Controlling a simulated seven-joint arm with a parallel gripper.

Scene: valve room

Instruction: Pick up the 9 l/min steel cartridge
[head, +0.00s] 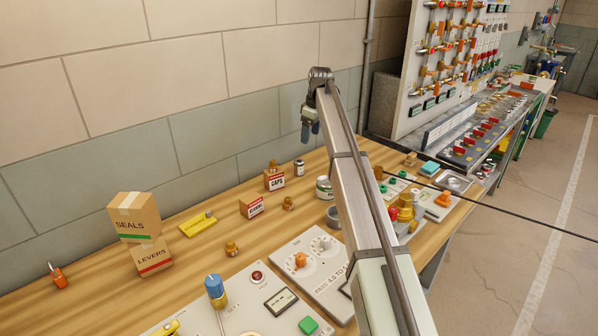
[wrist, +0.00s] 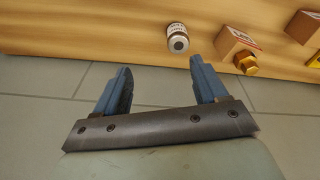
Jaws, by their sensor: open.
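A small steel cartridge (head: 299,167) with a pale label band stands at the back of the wooden bench, near the wall. It also shows at the top of the wrist view (wrist: 177,37), with its dark round end facing the camera. Its label is too small to read. My gripper (head: 310,130) is open and empty, raised above the back of the bench, with its blue fingers pointing down. In the wrist view the fingers (wrist: 160,66) are apart, and the cartridge lies beyond their tips, roughly in line with the gap, not touching them.
Stacked SEALS and LEVERS boxes (head: 136,217) are farther left. The tiled wall (head: 225,135) runs close behind the bench.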

